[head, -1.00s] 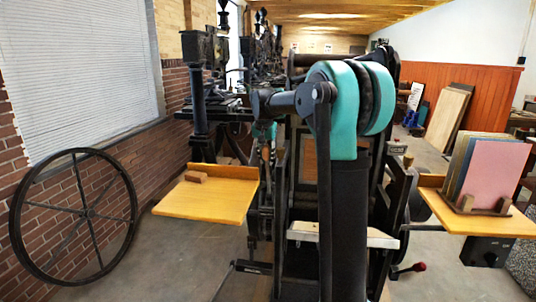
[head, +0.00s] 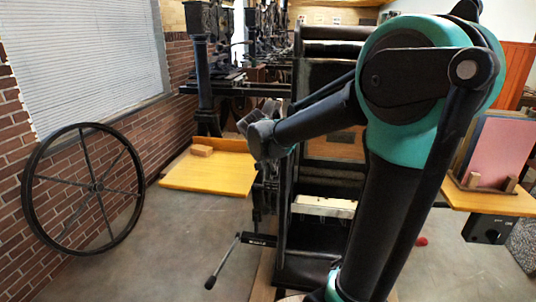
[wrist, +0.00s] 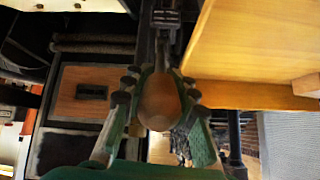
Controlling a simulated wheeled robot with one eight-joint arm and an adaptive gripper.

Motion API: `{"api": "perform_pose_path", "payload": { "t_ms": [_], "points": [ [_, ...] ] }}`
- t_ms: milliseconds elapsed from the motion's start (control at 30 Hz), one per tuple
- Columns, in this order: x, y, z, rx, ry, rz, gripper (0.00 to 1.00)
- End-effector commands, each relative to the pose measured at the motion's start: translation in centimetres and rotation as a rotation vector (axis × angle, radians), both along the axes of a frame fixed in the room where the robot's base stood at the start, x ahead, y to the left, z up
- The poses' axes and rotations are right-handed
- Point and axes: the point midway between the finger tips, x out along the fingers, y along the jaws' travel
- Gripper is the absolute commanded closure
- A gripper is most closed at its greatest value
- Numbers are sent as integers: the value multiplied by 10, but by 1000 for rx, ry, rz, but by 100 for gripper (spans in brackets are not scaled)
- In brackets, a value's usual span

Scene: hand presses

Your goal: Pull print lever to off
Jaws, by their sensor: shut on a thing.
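In the wrist view, a brown wooden lever handle (wrist: 160,103) with a rounded end hangs from a dark metal shaft (wrist: 165,22). It looks like the print lever. My gripper (wrist: 159,84) has its green-padded fingers on both sides of the handle and is shut on it. In the head view, my forearm reaches left across the front of the dark press (head: 325,90). My wrist covers the handle there, and the fingers are hidden. I cannot tell the lever's exact position.
A wooden feed board (head: 212,175) with a small block (head: 202,150) sits left of the press. A black-gripped crank (head: 222,262) sticks out low in front. A large spoked wheel (head: 97,187) stands left. A board with a pink sheet (head: 505,155) is right.

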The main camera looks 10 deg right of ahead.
Motion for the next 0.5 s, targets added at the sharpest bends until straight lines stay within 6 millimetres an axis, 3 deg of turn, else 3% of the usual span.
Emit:
{"api": "perform_pose_path", "payload": {
  "t_ms": [367, 400, 500],
  "points": [
    [-5, -1, -4, -1, 4, -3, 100],
    [-5, -1, -4, -1, 4, -3, 73],
    [-5, 0, -4, 0, 4, -2, 61]
  ]
}}
